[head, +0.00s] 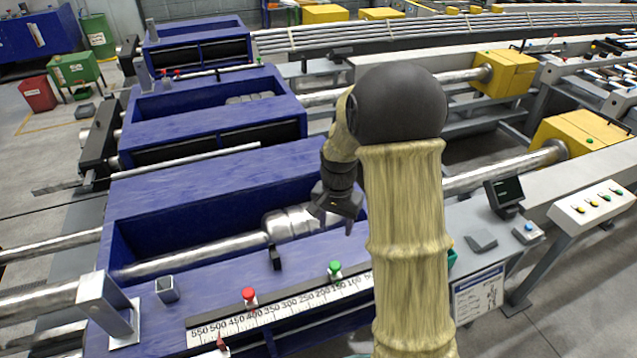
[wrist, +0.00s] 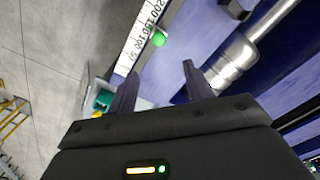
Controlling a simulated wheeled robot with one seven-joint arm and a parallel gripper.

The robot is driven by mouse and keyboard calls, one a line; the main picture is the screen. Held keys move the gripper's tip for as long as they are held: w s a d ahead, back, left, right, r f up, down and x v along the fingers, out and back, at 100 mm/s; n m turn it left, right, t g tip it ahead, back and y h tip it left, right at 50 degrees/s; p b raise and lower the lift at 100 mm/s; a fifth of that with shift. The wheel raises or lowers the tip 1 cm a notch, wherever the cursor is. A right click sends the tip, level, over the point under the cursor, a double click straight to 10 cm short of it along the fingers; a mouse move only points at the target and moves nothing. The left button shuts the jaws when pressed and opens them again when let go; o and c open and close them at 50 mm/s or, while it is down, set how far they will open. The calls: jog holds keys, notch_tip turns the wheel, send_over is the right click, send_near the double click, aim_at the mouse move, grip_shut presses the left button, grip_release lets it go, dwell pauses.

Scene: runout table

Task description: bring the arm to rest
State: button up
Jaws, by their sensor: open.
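My arm, in a tan ribbed sleeve with a dark elbow, rises through the middle of the head view and bends down to the left. My gripper (head: 336,222) hangs over the right end of the nearest blue machine housing (head: 225,172). In the wrist view my gripper (wrist: 158,85) shows two dark fingers spread apart with nothing between them. The fingers point toward the scale strip (wrist: 136,42) and the green button (wrist: 158,39). I cannot tell whether the gripper touches the housing.
A red button (head: 249,296) and a green button (head: 335,268) stand by the ruler (head: 290,309) on the front ledge. A square metal tube (head: 167,289) stands upright to the left. A small dark screen (head: 504,192) and a grey pad (head: 481,240) are right of my arm.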

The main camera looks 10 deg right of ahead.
jog(key=s+a+r+n+t, duration=0.1)
jog(key=s+r+n, duration=0.1)
jog(key=s, duration=0.5)
jog(key=s+a+r+n+t, duration=0.1)
jog(key=s+r+n, duration=0.2)
jog(key=s+n, duration=0.2)
jog(key=s, duration=0.3)
jog(key=shift+s+a+n+t, duration=0.25)
jog(key=shift+a+n+t, duration=0.05)
dwell(2.6)
